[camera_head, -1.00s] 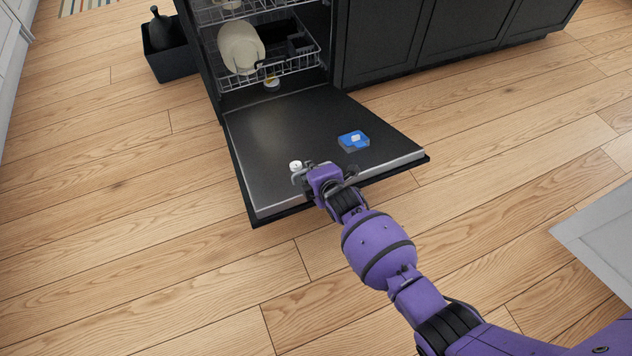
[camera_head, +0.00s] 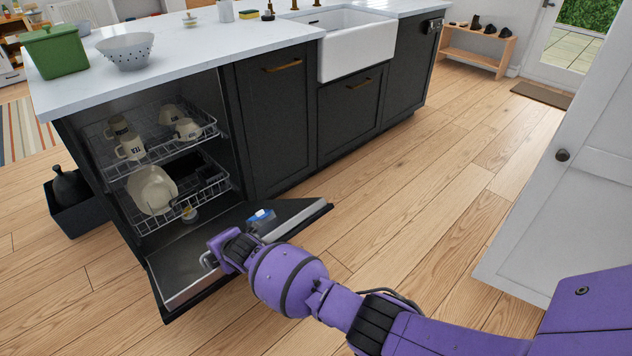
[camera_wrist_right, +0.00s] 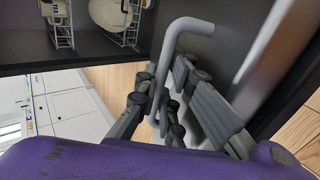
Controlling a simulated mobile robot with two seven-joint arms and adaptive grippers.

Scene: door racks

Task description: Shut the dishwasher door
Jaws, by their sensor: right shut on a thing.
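The dishwasher door (camera_head: 187,268) hangs open and low, with its inner face up and a silver rim along its front edge. A bent grey bar (camera_wrist_right: 190,28), which looks like the door's handle, passes between the fingers of my right gripper in the wrist view. My right gripper (camera_head: 212,254) is at the door's front part, shut on this bar; it also shows in the wrist view (camera_wrist_right: 172,105). A blue tablet box (camera_head: 261,216) lies on the door. My right arm hides part of the door. My left gripper is not in view.
The lower rack (camera_head: 212,188) holds a pale plate (camera_head: 152,190); the upper rack (camera_head: 95,135) holds several mugs. A black bin (camera_head: 85,212) stands left of the dishwasher. A white cabinet door (camera_head: 555,200) stands at right. The floor between is clear.

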